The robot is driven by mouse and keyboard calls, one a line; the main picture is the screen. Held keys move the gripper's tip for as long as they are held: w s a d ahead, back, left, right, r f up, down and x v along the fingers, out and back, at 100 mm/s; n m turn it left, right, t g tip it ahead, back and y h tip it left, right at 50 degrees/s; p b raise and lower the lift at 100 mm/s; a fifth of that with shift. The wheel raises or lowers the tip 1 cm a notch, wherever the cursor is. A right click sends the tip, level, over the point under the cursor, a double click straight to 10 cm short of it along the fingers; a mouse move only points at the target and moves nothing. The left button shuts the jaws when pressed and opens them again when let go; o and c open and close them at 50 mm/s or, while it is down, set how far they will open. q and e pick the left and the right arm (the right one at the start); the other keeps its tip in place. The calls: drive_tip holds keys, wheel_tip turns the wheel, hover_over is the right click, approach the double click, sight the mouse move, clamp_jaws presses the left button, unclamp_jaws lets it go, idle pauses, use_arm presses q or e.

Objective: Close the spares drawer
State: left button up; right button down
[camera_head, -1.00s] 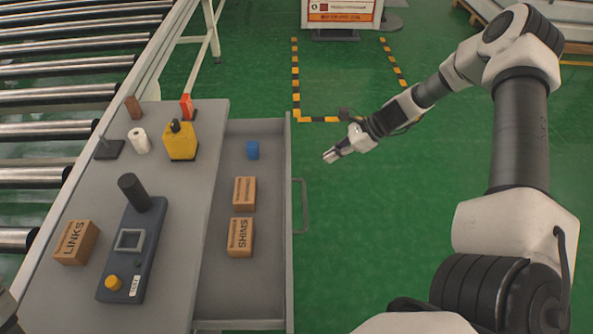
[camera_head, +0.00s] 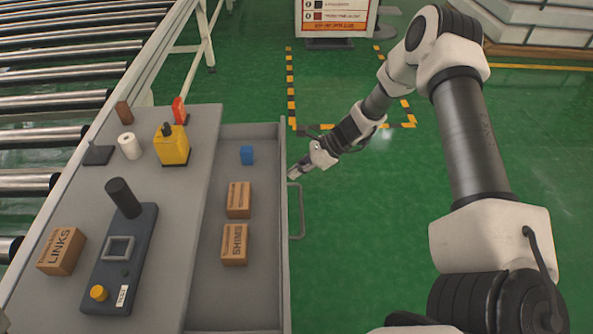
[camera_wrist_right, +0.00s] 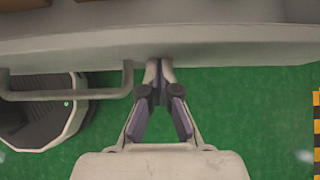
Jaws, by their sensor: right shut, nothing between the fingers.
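The spares drawer (camera_head: 268,290) stands pulled out from the right side of the grey bench. Its front panel (camera_head: 284,250) carries a bar handle (camera_head: 301,212) on the outer face. Inside lie a blue item (camera_head: 246,155), a brown box (camera_head: 238,200) and a box marked SHIMS (camera_head: 234,245). My right gripper (camera_head: 293,174) is shut and empty, at the outer side of the front panel near the handle's far end. In the right wrist view the shut fingertips (camera_wrist_right: 159,66) meet the panel's edge in the picture, beside the handle (camera_wrist_right: 70,95); contact is not certain. My left gripper is out of view.
The bench top (camera_head: 190,215) holds a LINKS box (camera_head: 61,251), a control box (camera_head: 120,262), a yellow container (camera_head: 171,146) and a white roll (camera_head: 130,146). A roller conveyor (camera_head: 50,100) runs along the left.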

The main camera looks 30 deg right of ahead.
drive_tip(key=b, duration=0.6)
approach(221, 184)
drive_tip(key=s+d+f, duration=0.1)
drive_tip(key=d+f, duration=0.1)
drive_tip(key=s+d+f, duration=0.1)
drive_tip(key=d, duration=0.1)
drive_tip(key=shift+s+d, duration=0.1)
drive_tip(key=shift+s, duration=0.25)
drive_tip(key=w+a, duration=0.1)
drive_tip(key=a, duration=0.2)
drive_tip(key=w+a+b, duration=0.1)
drive_tip(key=w+a, duration=0.1)
drive_tip(key=a, duration=0.1)
drive_tip(key=w+a+b, duration=0.1)
drive_tip(key=w+a, duration=0.1)
drive_tip(key=a, duration=0.1)
drive_tip(key=shift+w+r, duration=0.25)
drive_tip(key=shift+r, duration=0.05)
drive_tip(key=shift+w+a, duration=0.4)
drive_tip(key=shift+a, duration=0.2)
drive_tip(key=shift+r+b, duration=0.15)
drive_tip(key=shift+b, duration=0.15)
drive_tip(key=shift+d+r, duration=0.1)
